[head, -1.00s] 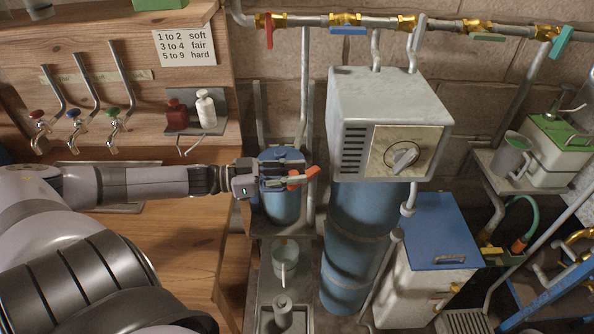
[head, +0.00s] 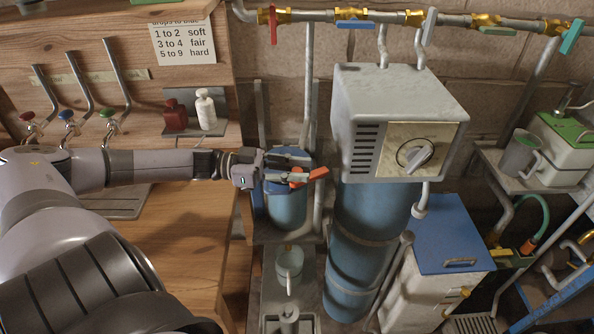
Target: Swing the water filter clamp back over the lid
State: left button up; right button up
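The water filter (head: 287,209) is a blue cylinder on a grey bracket, left of the grey box unit in the head view. An orange clamp handle (head: 318,173) shows at its top. My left gripper (head: 306,168) reaches in from the left over the top of the filter. Its dark fingers lie at the orange handle, one finger crossing in front of it. I cannot tell whether they are closed on the handle. The gripper hides most of the lid and the rest of the clamp. My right gripper is not in view.
The grey box unit (head: 398,85) with a dial stands close on the right, above a tall blue tank (head: 362,250). A small cup (head: 289,262) sits below the filter. A shelf with red and white bottles (head: 205,108) is at upper left. Pipes run along the top.

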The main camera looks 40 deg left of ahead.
pick_arm(q)
jog(key=o, duration=0.5)
jog(key=shift+a, duration=0.1)
jog(key=v, duration=1.2)
